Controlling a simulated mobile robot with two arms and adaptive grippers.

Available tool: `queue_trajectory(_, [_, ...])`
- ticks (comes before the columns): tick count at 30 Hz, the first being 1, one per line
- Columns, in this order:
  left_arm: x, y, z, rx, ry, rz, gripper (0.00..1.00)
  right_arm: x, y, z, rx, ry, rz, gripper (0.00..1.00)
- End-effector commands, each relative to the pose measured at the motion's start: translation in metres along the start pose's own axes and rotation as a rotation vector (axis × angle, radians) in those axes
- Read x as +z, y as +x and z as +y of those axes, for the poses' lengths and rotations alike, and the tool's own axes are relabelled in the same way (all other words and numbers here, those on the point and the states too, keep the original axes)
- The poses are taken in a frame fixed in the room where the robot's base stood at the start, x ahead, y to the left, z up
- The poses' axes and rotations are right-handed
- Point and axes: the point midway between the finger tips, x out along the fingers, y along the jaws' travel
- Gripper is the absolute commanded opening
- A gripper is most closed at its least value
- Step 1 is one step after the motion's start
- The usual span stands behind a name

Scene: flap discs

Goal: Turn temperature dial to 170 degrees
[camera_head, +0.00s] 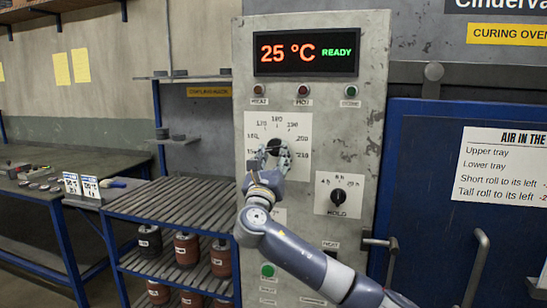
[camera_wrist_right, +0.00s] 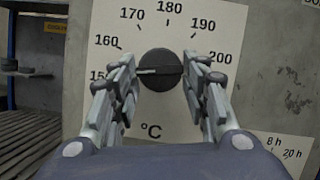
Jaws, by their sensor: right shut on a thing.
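The temperature dial is a round black knob (camera_wrist_right: 160,70) on a white scale plate (camera_wrist_right: 225,22) marked from about 150 to 200 in the right wrist view. A pale line on the knob lies nearly level, its brighter end towards the left, near the 150 mark. In the head view the knob (camera_head: 274,144) is partly hidden by my right gripper (camera_head: 275,152). My right gripper (camera_wrist_right: 160,80) has one finger on each side of the knob and is shut on it. The display (camera_head: 306,52) reads 25 °C READY. My left gripper is out of view.
A smaller HOLD dial (camera_head: 338,195) sits right of my right gripper on the same grey panel (camera_head: 350,100). A blue oven door (camera_head: 425,150) with a handle stands to the right. A slatted rack (camera_head: 165,200) with several canisters stands left.

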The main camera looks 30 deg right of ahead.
Motion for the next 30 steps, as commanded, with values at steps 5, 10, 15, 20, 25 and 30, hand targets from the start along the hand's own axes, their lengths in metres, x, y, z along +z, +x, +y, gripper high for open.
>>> queue_trajectory(5, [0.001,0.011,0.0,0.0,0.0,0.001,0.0,-0.002,-0.001,0.003,-0.039,0.095,0.001,0.18])
queue_trajectory(10, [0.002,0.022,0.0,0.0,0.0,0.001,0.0,-0.002,-0.001,0.004,-0.094,0.228,0.002,0.18])
queue_trajectory(15, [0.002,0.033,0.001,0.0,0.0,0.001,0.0,-0.001,-0.001,0.006,-0.155,0.378,0.001,0.18])
queue_trajectory(20, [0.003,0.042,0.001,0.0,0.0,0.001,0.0,0.0,-0.001,0.008,-0.215,0.517,0.002,0.18])
queue_trajectory(25, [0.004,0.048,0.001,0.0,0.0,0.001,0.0,0.002,0.0,0.009,-0.276,0.665,0.002,0.18])
queue_trajectory(30, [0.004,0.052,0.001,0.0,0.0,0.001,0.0,0.004,0.001,0.01,-0.333,0.803,0.002,0.18])
